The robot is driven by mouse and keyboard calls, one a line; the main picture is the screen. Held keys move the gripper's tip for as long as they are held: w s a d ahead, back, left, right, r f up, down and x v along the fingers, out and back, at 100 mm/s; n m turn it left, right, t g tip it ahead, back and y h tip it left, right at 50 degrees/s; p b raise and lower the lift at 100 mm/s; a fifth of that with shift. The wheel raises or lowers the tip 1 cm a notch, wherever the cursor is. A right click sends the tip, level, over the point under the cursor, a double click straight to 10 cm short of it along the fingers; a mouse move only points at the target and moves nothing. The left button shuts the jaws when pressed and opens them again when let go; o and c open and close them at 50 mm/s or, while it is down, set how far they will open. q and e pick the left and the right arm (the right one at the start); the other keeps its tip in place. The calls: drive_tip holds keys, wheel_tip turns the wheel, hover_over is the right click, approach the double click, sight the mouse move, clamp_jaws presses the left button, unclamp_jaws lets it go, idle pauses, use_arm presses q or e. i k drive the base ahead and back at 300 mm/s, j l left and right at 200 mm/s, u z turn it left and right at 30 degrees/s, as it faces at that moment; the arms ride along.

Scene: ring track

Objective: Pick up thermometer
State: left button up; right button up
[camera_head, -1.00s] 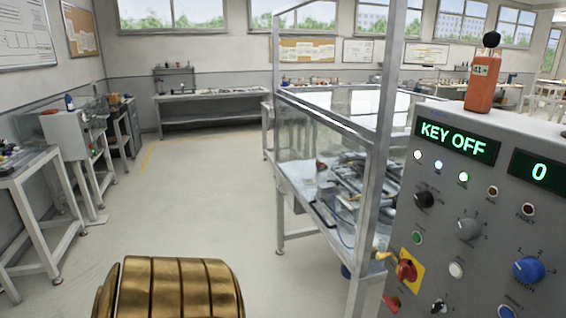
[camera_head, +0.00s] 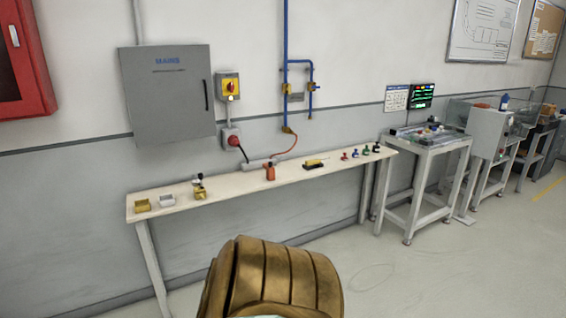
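I cannot make out for sure which thing is the thermometer. On a long narrow wooden bench (camera_head: 230,190) against the wall stands a small upright orange device (camera_head: 270,173). Right of it lies a yellow and black item (camera_head: 315,165). Both are too small to identify. Neither of my grippers is in view. A ribbed brass-coloured part, apparently mine, fills the bottom middle of the view.
The bench also holds a yellow box (camera_head: 142,206), a white box (camera_head: 167,201), a brass item (camera_head: 200,193) and several small coloured pieces (camera_head: 366,150). A grey MAINS cabinet (camera_head: 168,95) hangs above. A metal table (camera_head: 425,143) stands right. Floor at lower right is clear.

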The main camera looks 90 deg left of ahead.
sight(309, 163)
drive_tip(key=u, duration=2.5)
drive_tip(key=i+u, duration=0.15)
drive_tip(key=i+l, duration=0.05)
